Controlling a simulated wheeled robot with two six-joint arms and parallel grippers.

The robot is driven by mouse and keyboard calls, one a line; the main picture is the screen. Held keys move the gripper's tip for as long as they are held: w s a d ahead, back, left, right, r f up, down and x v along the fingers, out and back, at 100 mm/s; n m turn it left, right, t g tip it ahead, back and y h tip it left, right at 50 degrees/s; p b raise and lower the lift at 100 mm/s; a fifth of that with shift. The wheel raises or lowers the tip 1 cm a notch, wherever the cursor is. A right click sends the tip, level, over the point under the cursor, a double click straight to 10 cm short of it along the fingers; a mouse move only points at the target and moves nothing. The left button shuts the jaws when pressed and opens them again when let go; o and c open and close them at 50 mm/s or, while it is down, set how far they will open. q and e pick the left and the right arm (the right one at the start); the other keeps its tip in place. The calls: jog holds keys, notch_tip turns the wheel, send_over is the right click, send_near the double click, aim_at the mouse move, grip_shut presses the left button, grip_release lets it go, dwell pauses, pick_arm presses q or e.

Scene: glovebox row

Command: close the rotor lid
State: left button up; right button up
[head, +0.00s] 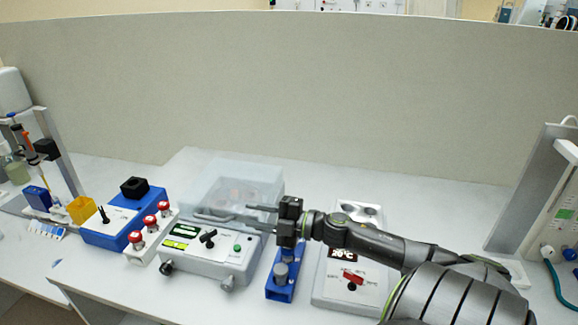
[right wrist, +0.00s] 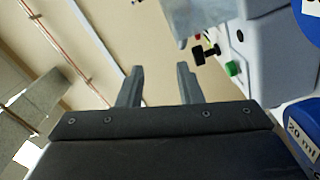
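The centrifuge (head: 205,264) is a pale grey box with a front panel, in the middle of the bench in the head view. Its see-through rotor lid (head: 235,174) shows above the body, with the rotor dimly visible through it. I cannot tell whether the lid is fully down. My right gripper (head: 243,212) reaches in from the right at the front right of the lid. Its fingers are apart; whether they touch the lid is unclear. In the right wrist view the fingers (right wrist: 158,70) are spread with nothing between them. My left gripper is out of view.
Left of the centrifuge are a block with red-capped knobs (head: 150,228) and a blue device (head: 122,220). A blue rack (head: 283,278) stands just right of it, then a heater-like unit (head: 350,277) below my right arm. A grey panel closes off the back.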

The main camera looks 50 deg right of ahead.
jog(key=p+v, duration=0.2)
jog(key=v, duration=0.4)
jog(key=shift+s+d, duration=0.2)
jog(key=shift+s, duration=0.05)
jog(key=shift+s+d, duration=0.3)
jog(key=shift+s, duration=0.25)
